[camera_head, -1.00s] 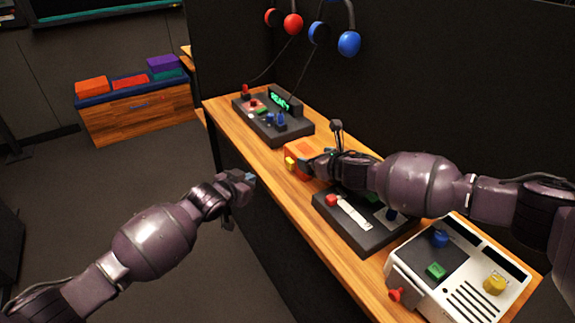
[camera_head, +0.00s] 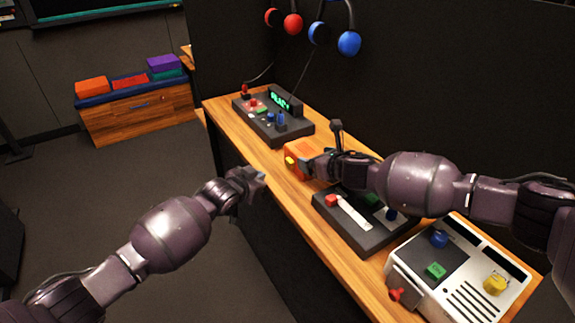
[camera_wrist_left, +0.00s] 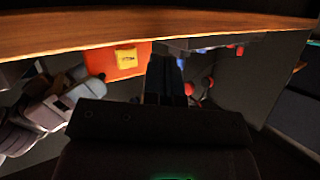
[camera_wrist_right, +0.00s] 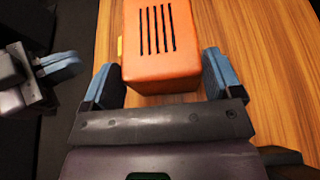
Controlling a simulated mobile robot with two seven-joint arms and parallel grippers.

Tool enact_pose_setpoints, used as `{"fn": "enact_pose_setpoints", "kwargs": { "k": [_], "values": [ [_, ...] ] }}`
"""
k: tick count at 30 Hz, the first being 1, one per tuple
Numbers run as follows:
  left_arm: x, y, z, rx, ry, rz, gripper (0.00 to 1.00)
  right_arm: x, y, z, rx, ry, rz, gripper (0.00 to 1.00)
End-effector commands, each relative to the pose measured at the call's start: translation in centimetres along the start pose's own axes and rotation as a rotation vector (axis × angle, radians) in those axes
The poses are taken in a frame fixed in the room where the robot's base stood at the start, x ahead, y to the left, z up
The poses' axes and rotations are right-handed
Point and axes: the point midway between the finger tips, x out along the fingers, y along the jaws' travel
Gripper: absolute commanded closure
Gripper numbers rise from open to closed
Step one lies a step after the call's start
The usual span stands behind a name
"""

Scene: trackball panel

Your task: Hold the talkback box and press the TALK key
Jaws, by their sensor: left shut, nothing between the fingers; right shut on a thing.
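The orange talkback box (camera_head: 301,151) stands on the wooden counter, with the yellow TALK key (camera_head: 290,161) on its front side. The box fills the top of the right wrist view (camera_wrist_right: 160,45), its slotted top showing. My right gripper (camera_head: 312,168) is shut on the box, a blue finger on each side. My left gripper (camera_head: 262,180) is shut and empty, in front of the counter edge, apart from the box and key. In the left wrist view, its closed fingers (camera_wrist_left: 165,75) are beside the box (camera_wrist_left: 101,64), whose key (camera_wrist_left: 126,57) shows clearly.
The counter (camera_head: 225,108) holds a dark panel (camera_head: 270,128) with a lit display behind the box. A dark fader panel (camera_head: 350,225) and a white console (camera_head: 450,285) stand nearer. Red and blue headphones (camera_head: 349,43) hang above. Floor left of the counter is open.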

Motion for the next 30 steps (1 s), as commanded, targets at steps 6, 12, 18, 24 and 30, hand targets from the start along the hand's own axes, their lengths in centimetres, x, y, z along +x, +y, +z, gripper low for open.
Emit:
{"fn": "enact_pose_setpoints", "kwargs": {
  "k": [6, 12, 18, 24, 30],
  "values": [
    [2.2, 1.2, -1.2, -0.001, 0.0, 0.001, 1.0, 0.0, 0.0, 0.0, 0.0, 0.0, 0.0, 0.42],
    [3.6, 2.0, -2.0, -0.001, 0.001, 0.0, 1.0, 0.0, 0.0, 0.0, 0.0, 0.0, 0.0, 0.42],
    [4.3, 2.3, -2.4, 0.0, 0.0, 0.0, 1.0, 0.0, 0.0, 0.0, 0.0, 0.0, 0.0, 0.42],
    [4.4, 2.4, -2.4, 0.0, 0.0, 0.0, 1.0, 0.0, 0.0, 0.0, 0.0, 0.0, 0.0, 0.42],
    [4.4, 2.4, -2.4, 0.0, 0.0, 0.0, 1.0, 0.0, 0.0, 0.0, 0.0, 0.0, 0.0, 0.42]
  ]
}}
